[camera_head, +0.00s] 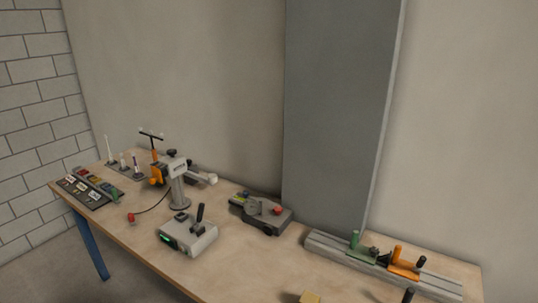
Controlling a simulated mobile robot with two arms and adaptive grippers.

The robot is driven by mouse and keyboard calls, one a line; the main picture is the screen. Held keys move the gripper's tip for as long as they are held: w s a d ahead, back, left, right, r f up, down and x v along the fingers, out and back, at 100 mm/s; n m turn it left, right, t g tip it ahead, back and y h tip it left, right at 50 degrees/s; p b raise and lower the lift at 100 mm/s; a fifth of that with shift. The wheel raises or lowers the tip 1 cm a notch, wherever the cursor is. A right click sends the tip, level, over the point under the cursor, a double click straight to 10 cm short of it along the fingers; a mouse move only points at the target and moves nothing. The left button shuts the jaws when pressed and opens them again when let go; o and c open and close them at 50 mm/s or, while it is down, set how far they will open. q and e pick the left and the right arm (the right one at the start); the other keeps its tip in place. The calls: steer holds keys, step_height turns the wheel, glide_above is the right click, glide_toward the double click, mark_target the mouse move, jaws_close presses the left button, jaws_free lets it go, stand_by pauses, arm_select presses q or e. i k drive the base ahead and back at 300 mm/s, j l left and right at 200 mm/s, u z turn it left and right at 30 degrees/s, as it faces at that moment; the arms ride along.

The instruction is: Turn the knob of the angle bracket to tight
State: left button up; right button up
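I cannot tell for sure which item is the angle bracket or its knob. A grey rail (330,249) lies at the right end of the workbench with a green upright piece (355,241) and an orange piece (403,266) on it. Dark knob-like parts sit between them and at the orange piece's right. A grey post with a tilted head (178,187) stands further left, with a small dark knob (172,153) behind its top. Knob settings are too small to read. Neither gripper is in view.
A yellowish block (309,297) is cut off below. A grey panel (340,110) rises behind.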

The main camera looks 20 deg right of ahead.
mark_target(374, 251)
steer(key=z, duration=0.95)
